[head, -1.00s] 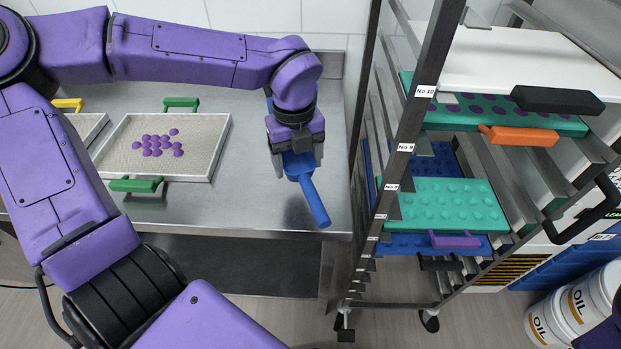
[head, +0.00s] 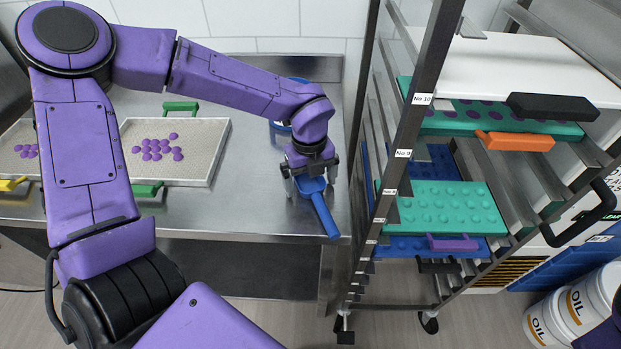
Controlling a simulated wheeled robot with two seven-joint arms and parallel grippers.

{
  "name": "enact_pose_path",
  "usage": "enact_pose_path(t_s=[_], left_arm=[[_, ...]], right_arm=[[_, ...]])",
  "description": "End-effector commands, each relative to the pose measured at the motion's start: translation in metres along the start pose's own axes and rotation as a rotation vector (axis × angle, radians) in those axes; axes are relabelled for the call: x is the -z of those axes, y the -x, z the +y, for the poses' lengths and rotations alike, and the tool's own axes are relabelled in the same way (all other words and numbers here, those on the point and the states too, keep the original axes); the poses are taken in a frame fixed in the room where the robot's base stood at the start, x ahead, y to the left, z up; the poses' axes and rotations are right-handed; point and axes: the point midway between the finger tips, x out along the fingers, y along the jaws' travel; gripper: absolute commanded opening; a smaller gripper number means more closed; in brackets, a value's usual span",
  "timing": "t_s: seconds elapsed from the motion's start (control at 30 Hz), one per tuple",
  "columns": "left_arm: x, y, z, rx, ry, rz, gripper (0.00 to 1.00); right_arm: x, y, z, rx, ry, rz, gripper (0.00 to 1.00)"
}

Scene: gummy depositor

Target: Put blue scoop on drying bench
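The blue scoop (head: 322,210) is at the right end of the steel bench (head: 240,213), its handle pointing to the front edge. It appears to lie on the bench top, though I cannot be sure of the contact. My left gripper (head: 311,180) is directly above the scoop's bowl end, pointing down. Its fingers are spread apart, one on each side of the bowl, which is partly hidden under the gripper. My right gripper is not in view.
A tray of purple gummies (head: 200,165) with green handles stands left on the bench; another tray is partly behind my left arm. A blue item (head: 279,126) is behind my wrist. A rack (head: 425,80) with teal and blue moulds stands right, beside the bench.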

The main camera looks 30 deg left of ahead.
Motion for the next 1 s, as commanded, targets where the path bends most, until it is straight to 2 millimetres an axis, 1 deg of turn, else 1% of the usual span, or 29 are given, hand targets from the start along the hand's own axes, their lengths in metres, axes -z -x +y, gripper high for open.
enact_pose_path(t_s=[0.23, 0.3, 0.37, 0.47, 0.6, 0.7, 0.83, 0.9, 1.0], left_arm=[[0.000, 0.001, 0.000, 0.000, 0.000, 0.000, 0.98], [0.000, 0.007, 0.000, 0.000, 0.000, -0.001, 0.98], [-0.001, 0.012, -0.001, 0.002, 0.001, -0.002, 0.98], [-0.001, 0.034, -0.001, 0.006, 0.002, -0.003, 0.98], [-0.001, 0.072, -0.001, 0.005, 0.002, -0.003, 0.98], [0.000, 0.095, -0.001, 0.005, 0.001, -0.003, 0.98], [0.000, 0.116, 0.000, 0.001, 0.001, -0.002, 0.98], [0.000, 0.121, 0.000, 0.001, 0.000, -0.001, 0.98], [0.000, 0.124, 0.000, -0.001, 0.000, 0.000, 0.98]], right_arm=[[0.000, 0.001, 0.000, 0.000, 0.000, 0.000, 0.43], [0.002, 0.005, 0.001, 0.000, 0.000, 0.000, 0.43], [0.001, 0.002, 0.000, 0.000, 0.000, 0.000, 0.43], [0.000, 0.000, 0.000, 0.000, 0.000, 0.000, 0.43], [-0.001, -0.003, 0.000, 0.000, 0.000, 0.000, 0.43], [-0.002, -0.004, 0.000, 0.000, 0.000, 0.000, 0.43], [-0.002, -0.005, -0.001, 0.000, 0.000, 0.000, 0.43], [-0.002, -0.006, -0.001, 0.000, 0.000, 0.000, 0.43], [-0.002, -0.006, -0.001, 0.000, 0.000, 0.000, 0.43]])
